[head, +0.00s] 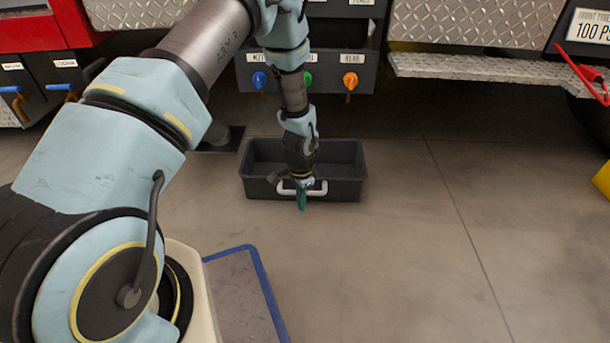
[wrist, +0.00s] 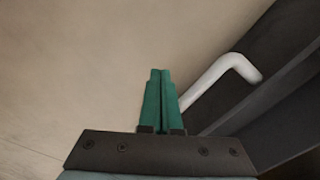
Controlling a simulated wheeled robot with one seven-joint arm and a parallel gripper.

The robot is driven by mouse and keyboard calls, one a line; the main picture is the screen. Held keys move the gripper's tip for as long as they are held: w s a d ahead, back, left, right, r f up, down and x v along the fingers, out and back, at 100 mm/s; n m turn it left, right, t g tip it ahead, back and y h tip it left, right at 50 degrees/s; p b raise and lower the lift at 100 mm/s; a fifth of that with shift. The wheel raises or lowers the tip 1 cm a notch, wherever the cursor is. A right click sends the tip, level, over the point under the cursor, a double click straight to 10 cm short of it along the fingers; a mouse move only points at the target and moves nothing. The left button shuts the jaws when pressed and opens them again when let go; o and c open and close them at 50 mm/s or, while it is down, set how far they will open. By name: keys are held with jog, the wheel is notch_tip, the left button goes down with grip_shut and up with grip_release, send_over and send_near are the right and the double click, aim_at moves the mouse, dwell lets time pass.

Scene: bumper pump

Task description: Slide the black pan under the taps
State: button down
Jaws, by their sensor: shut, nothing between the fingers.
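The black pan (head: 345,186) sits on the floor in front of the truck, an open rectangular tray with a white handle (head: 318,188) on its near side. Its back edge is a little nearer to me than the row of taps: a blue tap (head: 259,80), a green tap (head: 308,79) and an orange tap (head: 350,81). My gripper (head: 302,205) points down at the pan's near side by the handle. In the wrist view its green fingers (wrist: 160,72) are together and empty, beside the white handle (wrist: 222,78) and the dark pan wall (wrist: 290,85). I cannot tell whether they touch the handle.
The truck's metal step (head: 480,69) juts out at the right. More blue taps (head: 58,88) are at the far left. A blue-edged platform (head: 245,290) lies near my base. The floor to the right is clear, with a yellow object (head: 603,180) at the edge.

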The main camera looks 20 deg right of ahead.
jog(key=shift+w, duration=0.1)
jog(key=shift+w+d+f+b, duration=0.1)
jog(key=shift+w+d+b, duration=0.9)
jog(key=shift+w, duration=1.6)
jog(key=shift+w+d+r+b, duration=0.1)
jog(key=shift+w+d+b, duration=0.45)
jog(key=shift+w+d, duration=1.5)
jog(key=shift+w+d+f+b, duration=0.1)
jog(key=shift+w+d+b, duration=0.6)
jog(key=shift+w, duration=2.45)
jog(key=shift+s+a, duration=0.1)
jog(key=shift+s, duration=0.1)
jog(key=shift+s+a+p, duration=0.3)
jog(key=shift+s+p, duration=0.3)
jog(key=shift+p, duration=0.1)
jog(key=shift+s+a+p, duration=0.3)
jog(key=shift+s+p, duration=0.3)
jog(key=shift+p, duration=0.1)
jog(key=shift+r, duration=0.2)
notch_tip(320, 180, up, 10)
jog(key=p, duration=0.8)
